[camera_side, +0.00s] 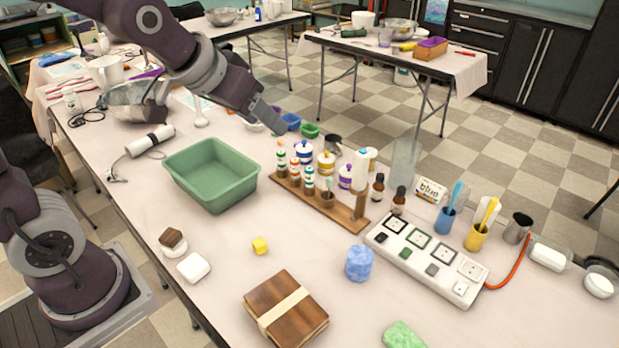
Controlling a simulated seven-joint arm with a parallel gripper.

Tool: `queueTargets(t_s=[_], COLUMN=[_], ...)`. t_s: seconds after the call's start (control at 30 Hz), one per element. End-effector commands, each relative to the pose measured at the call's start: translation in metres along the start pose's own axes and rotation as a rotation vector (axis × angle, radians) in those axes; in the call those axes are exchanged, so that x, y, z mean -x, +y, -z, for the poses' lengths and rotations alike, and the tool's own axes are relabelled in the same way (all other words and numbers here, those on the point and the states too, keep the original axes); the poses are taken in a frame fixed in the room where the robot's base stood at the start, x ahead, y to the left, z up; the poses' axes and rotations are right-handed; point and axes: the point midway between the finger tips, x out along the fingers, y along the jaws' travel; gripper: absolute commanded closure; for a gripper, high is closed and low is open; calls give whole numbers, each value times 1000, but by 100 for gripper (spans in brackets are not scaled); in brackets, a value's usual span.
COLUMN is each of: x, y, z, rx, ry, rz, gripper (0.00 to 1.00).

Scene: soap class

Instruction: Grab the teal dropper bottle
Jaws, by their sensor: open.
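A wooden rack (345,214) stands mid-table with several small bottles in a row. A small brown bottle with a teal-green top (327,194) stands upright at its front; it looks like the teal dropper bottle, but it is too small to be sure. My gripper (272,119) is up and to the left of the rack, apart from the bottles. It is open, with nothing visible in it; its fingers are small and hard to make out at this angle.
White bottles with coloured caps (326,163) crowd behind the rack, and brown bottles (378,188) stand at its right. A green tub (212,172) is to the left. A power strip (428,260) lies to the right. The table in front of the rack is mostly clear.

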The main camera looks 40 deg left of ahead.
Motion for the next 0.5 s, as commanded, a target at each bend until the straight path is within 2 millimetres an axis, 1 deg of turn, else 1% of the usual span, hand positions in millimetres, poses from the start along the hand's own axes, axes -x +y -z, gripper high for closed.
queueTargets(t_s=[0.03, 0.07, 0.1, 0.17, 0.2, 0.23, 0.27, 0.3, 0.37, 0.4, 0.5], x=[-38, -61, -92, -138, -169, -191, -213, -240, -277, -297, -330], y=[-6, -10, -16, -26, -34, -40, -46, -55, -66, -73, -86], z=[16, 26, 38, 48, 51, 50, 48, 42, 27, 14, -16], rx=[17, 27, 39, 56, 66, 73, 78, 84, 91, 93, 96], ry=[19, 46, 83, 137, 174, 201, 229, 266, 320, 351, 422], rz=[12, 19, 30, 47, 60, 70, 79, 93, 111, 122, 145], gripper=[49, 49, 49, 49, 49, 49, 49, 49, 49, 49, 49])
